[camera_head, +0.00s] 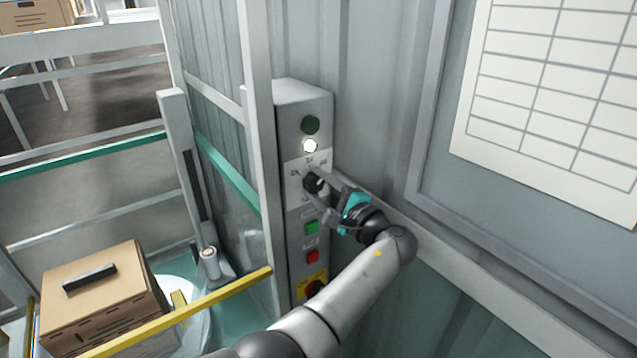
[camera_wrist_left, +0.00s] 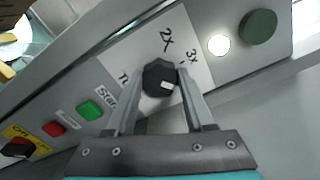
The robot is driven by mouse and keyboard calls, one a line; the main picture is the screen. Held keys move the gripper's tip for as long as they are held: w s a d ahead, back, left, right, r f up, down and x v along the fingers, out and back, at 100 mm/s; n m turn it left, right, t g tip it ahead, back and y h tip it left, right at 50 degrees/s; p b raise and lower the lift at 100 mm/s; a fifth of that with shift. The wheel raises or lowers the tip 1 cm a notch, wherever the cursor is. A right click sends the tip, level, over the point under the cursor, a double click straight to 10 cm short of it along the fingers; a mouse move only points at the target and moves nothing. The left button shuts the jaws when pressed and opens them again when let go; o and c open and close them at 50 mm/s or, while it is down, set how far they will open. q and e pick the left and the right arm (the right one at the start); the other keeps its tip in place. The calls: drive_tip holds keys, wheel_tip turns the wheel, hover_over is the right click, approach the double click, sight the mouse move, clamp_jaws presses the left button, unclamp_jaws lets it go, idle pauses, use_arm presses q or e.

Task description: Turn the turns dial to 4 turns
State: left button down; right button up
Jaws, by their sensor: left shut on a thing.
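The turns dial (camera_head: 312,183) is a black knob on a white label plate on the grey control box. It also shows in the left wrist view (camera_wrist_left: 157,76), with a white mark on its edge nearest my gripper. The labels 2X and 3X are readable beside it; the figure past 3X is partly hidden by a finger, so I cannot tell the exact setting. My left gripper (camera_head: 321,196) is shut on the dial, one finger on each side of it, as the left wrist view (camera_wrist_left: 160,88) shows. My right gripper is not in view.
The control box (camera_head: 290,235) also carries a dark green lamp (camera_head: 310,125), a lit white lamp (camera_head: 310,146), a green button (camera_head: 312,228), a red button (camera_head: 313,256) and a dark knob on yellow (camera_head: 313,288). A wrapping machine with a carton (camera_head: 105,300) stands left.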

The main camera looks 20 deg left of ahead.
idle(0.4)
use_arm(q)
drive_tip(key=shift+c, duration=1.3)
unclamp_jaws()
